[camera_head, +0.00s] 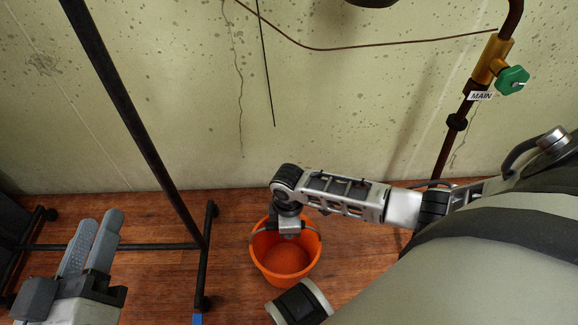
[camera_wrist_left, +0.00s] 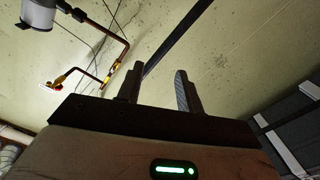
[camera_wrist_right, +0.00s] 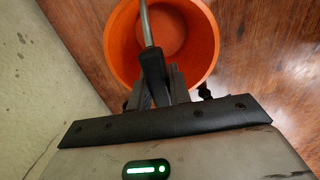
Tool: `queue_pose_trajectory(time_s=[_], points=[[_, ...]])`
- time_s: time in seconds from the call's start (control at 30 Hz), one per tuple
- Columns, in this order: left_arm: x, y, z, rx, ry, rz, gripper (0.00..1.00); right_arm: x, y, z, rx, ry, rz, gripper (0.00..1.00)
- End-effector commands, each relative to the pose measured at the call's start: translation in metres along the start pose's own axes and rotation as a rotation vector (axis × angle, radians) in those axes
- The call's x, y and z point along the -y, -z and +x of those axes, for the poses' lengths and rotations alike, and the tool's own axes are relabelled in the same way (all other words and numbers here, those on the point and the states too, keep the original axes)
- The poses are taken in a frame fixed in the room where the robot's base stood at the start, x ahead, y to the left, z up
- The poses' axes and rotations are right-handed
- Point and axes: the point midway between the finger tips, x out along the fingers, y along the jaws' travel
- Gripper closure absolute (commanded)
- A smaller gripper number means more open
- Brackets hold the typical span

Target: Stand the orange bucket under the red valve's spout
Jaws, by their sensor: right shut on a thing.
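The orange bucket (camera_head: 287,281) is upright by the wall in the head view, and I look down into its empty inside. My right gripper (camera_head: 289,234) is over its opening. In the right wrist view, the jaws (camera_wrist_right: 160,90) are shut on the bucket's handle (camera_wrist_right: 148,28), with the bucket (camera_wrist_right: 205,45) below. I cannot tell whether its bottom touches the floor. My left gripper (camera_head: 92,240) is open and empty at the lower left; its fingers stand apart in the left wrist view (camera_wrist_left: 158,88). A small reddish fitting (camera_wrist_left: 55,86) there may be the red valve; its spout is unclear.
A green-handled valve (camera_head: 512,80) with a MAIN label (camera_head: 481,96) is on a pipe at the right. A dark wheeled frame (camera_head: 140,130) stands between my left gripper and the bucket. Wooden floor (camera_head: 150,290) lies clear before the frame.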

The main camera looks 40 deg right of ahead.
Motion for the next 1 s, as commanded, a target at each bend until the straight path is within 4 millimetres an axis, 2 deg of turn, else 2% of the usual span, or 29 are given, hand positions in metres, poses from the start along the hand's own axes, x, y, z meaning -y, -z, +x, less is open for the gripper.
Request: queue_pose_trajectory(time_s=[0.27, 0.3, 0.37, 0.4, 0.73, 0.9, 0.97, 1.0], points=[[0.0, 0.001, 0.0, -0.005, 0.001, 0.009, 0.64, -0.001, 0.0, 0.002, -0.001, -0.001, 0.001, 1.0], [0.0, 0.002, 0.0, -0.008, 0.0, 0.014, 0.64, 0.0, 0.0, 0.003, 0.0, -0.001, 0.001, 0.78], [0.0, 0.002, 0.0, -0.008, 0.0, 0.015, 0.64, 0.0, 0.0, 0.003, -0.001, -0.001, 0.0, 0.61], [0.0, 0.002, 0.0, -0.007, 0.0, 0.015, 0.64, 0.0, 0.0, 0.003, -0.001, -0.001, 0.0, 0.59], [-0.001, 0.003, 0.0, -0.005, -0.002, 0.01, 0.64, 0.0, 0.0, -0.002, 0.0, -0.001, 0.0, 0.59], [-0.005, 0.008, -0.001, 0.043, 0.013, 0.004, 0.64, -0.001, 0.0, -0.032, -0.001, -0.002, -0.001, 0.59], [0.001, -0.011, -0.007, 0.115, 0.057, -0.02, 0.64, -0.001, 0.0, -0.046, -0.001, -0.002, -0.001, 0.59], [0.003, -0.013, -0.007, 0.13, 0.07, 0.005, 0.64, -0.001, 0.0, -0.056, -0.002, -0.003, -0.001, 0.59]])
